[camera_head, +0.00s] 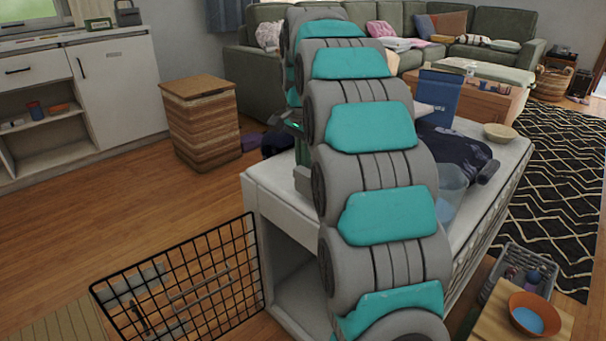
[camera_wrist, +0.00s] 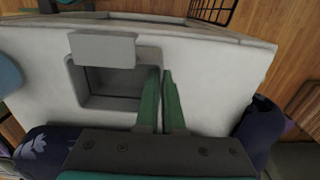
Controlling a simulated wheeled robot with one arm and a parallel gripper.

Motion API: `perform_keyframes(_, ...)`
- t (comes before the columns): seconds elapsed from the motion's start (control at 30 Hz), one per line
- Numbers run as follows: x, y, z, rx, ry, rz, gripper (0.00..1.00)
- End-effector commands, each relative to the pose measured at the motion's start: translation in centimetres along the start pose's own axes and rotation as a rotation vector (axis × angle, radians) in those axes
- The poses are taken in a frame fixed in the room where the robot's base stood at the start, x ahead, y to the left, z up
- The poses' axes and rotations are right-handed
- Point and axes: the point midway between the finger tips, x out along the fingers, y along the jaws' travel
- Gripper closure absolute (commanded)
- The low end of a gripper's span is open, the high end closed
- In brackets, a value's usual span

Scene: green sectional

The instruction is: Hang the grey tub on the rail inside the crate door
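The grey tub (camera_wrist: 100,48) shows in the wrist view over the pale crate top, with a flat tab on one side. My gripper (camera_wrist: 162,72) has its two green fingers close together at the tub's right wall, one inside and one outside. They look shut on that wall. Whether the tub rests on the top or hangs just above it, I cannot tell. In the head view my arm hides most of the tub and gripper. The black wire crate door (camera_head: 258,262) stands open at the lower left, with a thin grey rail (camera_head: 201,284) across it.
The white crate (camera_head: 265,199) carries dark cloth (camera_head: 452,148), a blue box (camera_head: 438,97), a clear container (camera_head: 450,188) and a bowl (camera_head: 500,132) on top.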

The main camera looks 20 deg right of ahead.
Motion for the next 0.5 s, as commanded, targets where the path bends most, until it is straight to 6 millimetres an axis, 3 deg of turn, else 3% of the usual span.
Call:
perform_keyframes(0.17,2.0,0.1,0.1,0.000,-0.003,0.004,1.00)
perform_keyframes(0.5,2.4,0.1,0.1,0.000,-0.001,0.001,1.00)
